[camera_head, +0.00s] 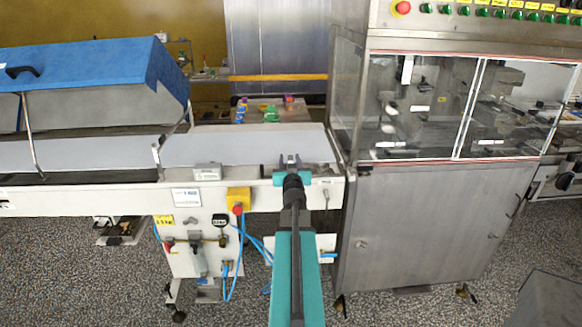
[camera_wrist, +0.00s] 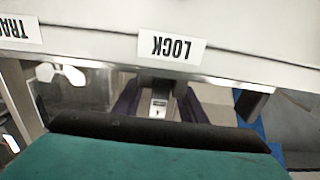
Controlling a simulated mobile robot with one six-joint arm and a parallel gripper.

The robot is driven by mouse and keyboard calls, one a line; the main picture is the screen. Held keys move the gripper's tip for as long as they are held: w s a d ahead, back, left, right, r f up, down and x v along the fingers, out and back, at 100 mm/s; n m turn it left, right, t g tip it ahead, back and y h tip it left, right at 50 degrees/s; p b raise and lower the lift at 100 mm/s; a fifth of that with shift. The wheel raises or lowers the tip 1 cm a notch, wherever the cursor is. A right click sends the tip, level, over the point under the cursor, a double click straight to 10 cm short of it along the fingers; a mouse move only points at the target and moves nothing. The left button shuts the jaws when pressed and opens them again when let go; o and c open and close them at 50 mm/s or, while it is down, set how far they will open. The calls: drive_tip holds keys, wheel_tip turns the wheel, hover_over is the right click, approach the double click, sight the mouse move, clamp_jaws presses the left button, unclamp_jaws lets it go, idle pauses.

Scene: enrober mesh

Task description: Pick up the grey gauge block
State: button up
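My gripper (camera_head: 290,161) is at the front edge of the conveyor, its two fingers apart. In the wrist view its dark purple fingers (camera_wrist: 158,104) stand apart, with a small pale grey piece showing between them. I cannot tell whether that piece is the gauge block or a fitting of the machine, and no grip on it shows. A light grey block (camera_head: 207,171) sits on the conveyor's front ledge, left of my gripper and apart from it. It may be the gauge block.
The pale conveyor belt (camera_head: 250,146) lies behind my gripper. A glazed steel cabinet (camera_head: 430,225) stands close on the right. A yellow box with a red button (camera_head: 238,199) is on the front panel at left. A LOCK label (camera_wrist: 172,48) shows in the wrist view.

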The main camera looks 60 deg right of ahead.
drive_tip(key=shift+x, duration=0.85)
clamp_jaws()
